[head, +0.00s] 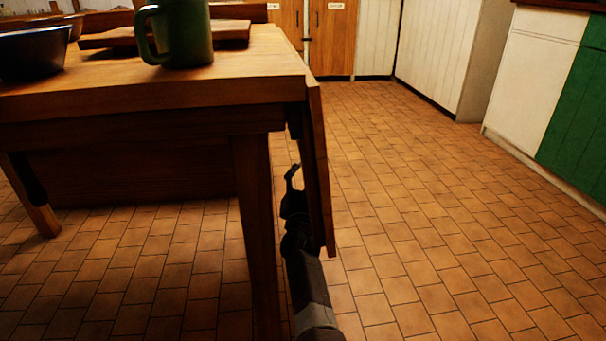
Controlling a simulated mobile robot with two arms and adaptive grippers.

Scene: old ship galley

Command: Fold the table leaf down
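The wooden table (150,95) fills the left of the head view. Its leaf (319,170) hangs from the table's right edge, close to vertical and seen nearly edge-on. My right gripper (292,178) is low beside the leaf, on its table side, between the leaf and the near table leg (257,230). The arm reaches up from the bottom of the picture. Its fingers are dark and small, and I cannot tell whether they are open or touch the leaf. My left gripper is not in view.
A green mug (185,35), a dark bowl (33,53) and a wooden board (225,32) stand on the tabletop. The tiled floor (430,210) right of the leaf is clear. White and green cabinets (535,75) line the right side.

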